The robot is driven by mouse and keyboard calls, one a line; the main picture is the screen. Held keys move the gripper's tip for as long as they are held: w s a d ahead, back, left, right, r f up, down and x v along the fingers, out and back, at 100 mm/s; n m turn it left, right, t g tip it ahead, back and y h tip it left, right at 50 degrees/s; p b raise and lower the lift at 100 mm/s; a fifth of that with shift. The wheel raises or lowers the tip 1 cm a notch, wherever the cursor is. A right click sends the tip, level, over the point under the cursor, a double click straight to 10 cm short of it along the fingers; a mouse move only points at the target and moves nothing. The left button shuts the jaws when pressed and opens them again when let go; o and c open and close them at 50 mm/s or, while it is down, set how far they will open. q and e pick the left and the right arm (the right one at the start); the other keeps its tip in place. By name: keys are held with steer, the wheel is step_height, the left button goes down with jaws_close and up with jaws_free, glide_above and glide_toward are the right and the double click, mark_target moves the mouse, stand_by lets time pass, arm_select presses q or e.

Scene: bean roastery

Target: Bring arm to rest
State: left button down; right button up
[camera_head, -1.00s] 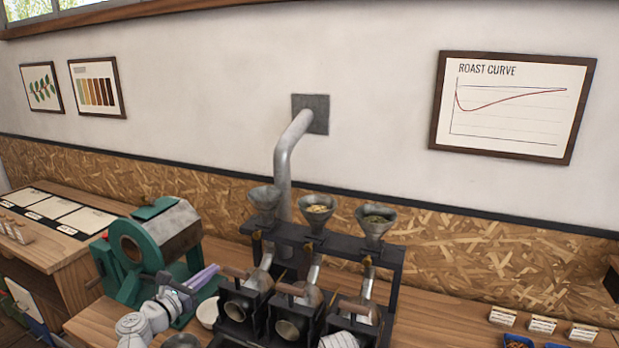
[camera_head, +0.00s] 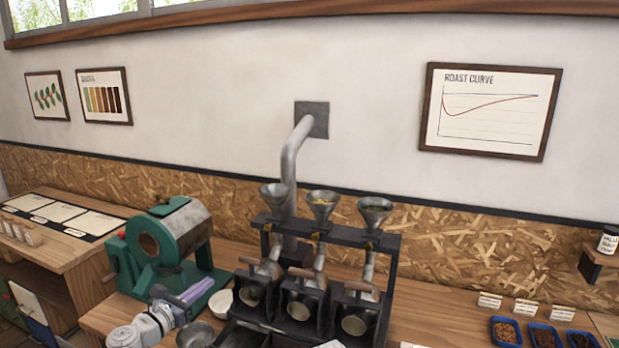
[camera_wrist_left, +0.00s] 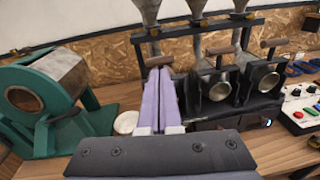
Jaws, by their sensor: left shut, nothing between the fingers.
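My left gripper (camera_head: 212,284) is shut and empty, its two purple fingers pressed together. In the head view it reaches up and right from the lower left, just in front of the green roaster (camera_head: 165,245). In the left wrist view the closed fingers (camera_wrist_left: 160,75) point forward, between the roaster (camera_wrist_left: 42,100) and the dark sampler rack (camera_wrist_left: 215,105). They hide part of the rack's left side. A small white piece of my right arm shows at the bottom edge of the head view; its gripper fingers are out of sight.
The rack (camera_head: 330,240) carries three metal funnels above pipes and drawers. A pale bowl (camera_head: 221,300) and a metal bowl (camera_head: 195,335) sit near my left gripper. Blue bean trays (camera_head: 505,331) stand at right. A control box (camera_wrist_left: 300,110) shows in the wrist view.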

arm_select(q)
steer(key=s+d+f+m+g+h, duration=0.1)
steer(key=s+d+f+m+g, duration=0.2)
steer(key=d+f+m+g, duration=0.45)
steer(key=s+d+f+m+g, duration=0.2)
steer(key=s+d+f+m, duration=0.25)
steer(key=d+m, duration=0.6)
steer(key=s+d+f+m+g+y, duration=0.2)
steer(key=s+f+m+g+y, duration=0.4)
steer(key=s+m, duration=0.8)
step_height(320, 180, down, 3)
steer(key=m+y, duration=0.2)
steer(key=y, duration=0.1)
steer(key=shift+d+f+g+y, duration=0.2)
steer(key=shift+d+g+y, duration=0.15)
steer(key=shift+d+y, duration=0.05)
